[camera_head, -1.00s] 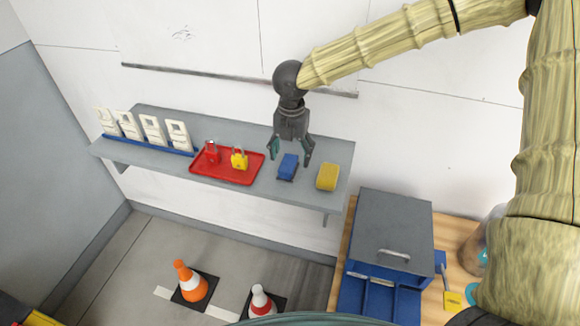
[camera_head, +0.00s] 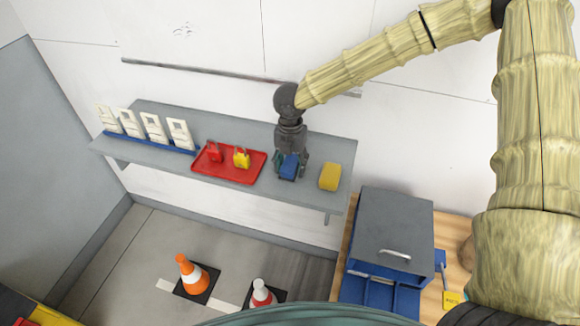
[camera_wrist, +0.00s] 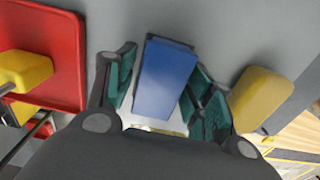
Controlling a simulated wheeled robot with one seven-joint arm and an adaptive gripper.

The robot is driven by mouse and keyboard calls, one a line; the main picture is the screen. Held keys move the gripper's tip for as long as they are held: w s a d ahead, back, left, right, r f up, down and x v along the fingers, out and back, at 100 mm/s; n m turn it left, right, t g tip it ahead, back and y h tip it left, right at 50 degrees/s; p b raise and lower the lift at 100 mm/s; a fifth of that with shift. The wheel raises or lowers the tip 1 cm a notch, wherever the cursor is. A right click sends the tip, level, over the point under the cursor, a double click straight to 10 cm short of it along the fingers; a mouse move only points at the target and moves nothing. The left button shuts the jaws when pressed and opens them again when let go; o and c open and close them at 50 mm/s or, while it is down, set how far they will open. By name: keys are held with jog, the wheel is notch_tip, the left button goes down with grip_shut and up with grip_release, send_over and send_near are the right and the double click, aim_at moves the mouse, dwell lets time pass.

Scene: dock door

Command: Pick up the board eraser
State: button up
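The blue block with a dark underside, which looks like the board eraser (camera_head: 289,168), lies on the grey wall shelf between the red tray and a yellow block. In the wrist view the eraser (camera_wrist: 166,78) is between the two teal-padded fingers of my gripper (camera_wrist: 163,85). Narrow gaps show between the pads and its sides, so my gripper looks open around it. In the head view my gripper (camera_head: 290,166) points down at the shelf, with one finger on each side of the eraser.
The yellow block (camera_head: 329,177) sits close on the right, also beside the right finger in the wrist view (camera_wrist: 262,99). The red tray (camera_head: 205,171) with a red and a yellow padlock is on the left. White items stand on a blue strip (camera_head: 178,148) farther left. The wall is behind.

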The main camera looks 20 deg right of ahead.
aim_at(290, 165)
jog(key=shift+s+r, duration=0.15)
jog(key=shift+s, duration=0.05)
jog(key=c, duration=0.4)
jog(key=shift+w, duration=0.2)
jog(key=shift+c, duration=0.2)
jog(key=shift+r+b, duration=0.45)
jog(key=shift+r, duration=0.05)
jog(key=shift+s+a+r+b, duration=0.15)
jog(key=shift+s+r+b, duration=0.15)
jog(key=shift+r+b, duration=0.2)
jog(key=shift+s+a+r+b, duration=0.15)
jog(key=shift+s+r+b, duration=0.1)
jog(key=shift+r+b, duration=0.25)
jog(key=s+a+r+b, duration=0.1)
jog(key=s+a+b, duration=0.3)
jog(key=s, duration=0.9)
jog(key=a, duration=0.3)
jog(key=shift+r, duration=0.4)
jog(key=shift+a, duration=0.1)
jog(key=o, duration=0.3)
jog(key=shift+c, duration=1)
